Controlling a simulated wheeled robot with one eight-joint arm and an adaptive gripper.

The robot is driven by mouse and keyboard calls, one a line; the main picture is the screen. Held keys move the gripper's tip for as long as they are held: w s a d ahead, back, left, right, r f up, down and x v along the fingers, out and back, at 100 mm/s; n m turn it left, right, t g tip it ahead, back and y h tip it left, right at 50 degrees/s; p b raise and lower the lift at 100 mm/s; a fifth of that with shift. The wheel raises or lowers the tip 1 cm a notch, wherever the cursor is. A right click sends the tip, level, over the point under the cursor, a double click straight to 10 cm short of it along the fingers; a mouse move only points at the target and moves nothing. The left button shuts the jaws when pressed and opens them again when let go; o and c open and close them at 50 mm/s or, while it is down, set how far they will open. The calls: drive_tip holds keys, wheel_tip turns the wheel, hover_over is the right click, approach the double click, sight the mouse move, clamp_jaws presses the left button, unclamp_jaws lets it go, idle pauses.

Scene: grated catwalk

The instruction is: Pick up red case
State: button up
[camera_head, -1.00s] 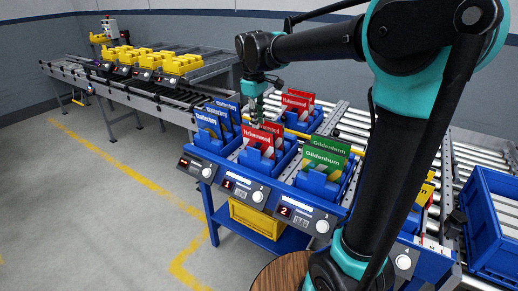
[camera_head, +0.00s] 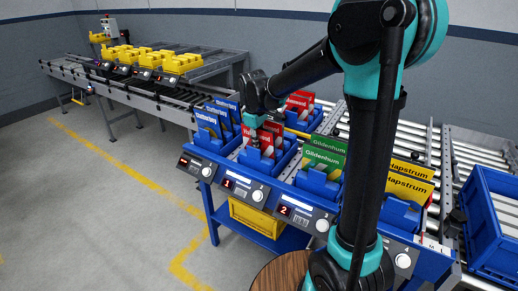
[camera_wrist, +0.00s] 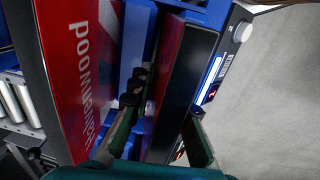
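Red cases with white lettering stand in the blue bin numbered 1 in the head view. The front red case (camera_head: 266,141) is partly hidden by my gripper (camera_head: 254,136), which reaches down into that bin. In the wrist view, a thin red case with a dark edge (camera_wrist: 184,85) lies between the two fingers of my gripper (camera_wrist: 162,112). The fingers are apart, with a gap visible on the left side of the case, so they do not look closed on it. Another red case with white lettering (camera_wrist: 82,70) faces the camera at the left.
Blue cases (camera_head: 215,122) stand to the left, green cases (camera_head: 323,155) and yellow cases (camera_head: 408,183) to the right. More red cases (camera_head: 300,102) stand behind. A blue crate (camera_head: 492,235) is at the far right. The floor at left is open.

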clamp_jaws()
idle(0.3)
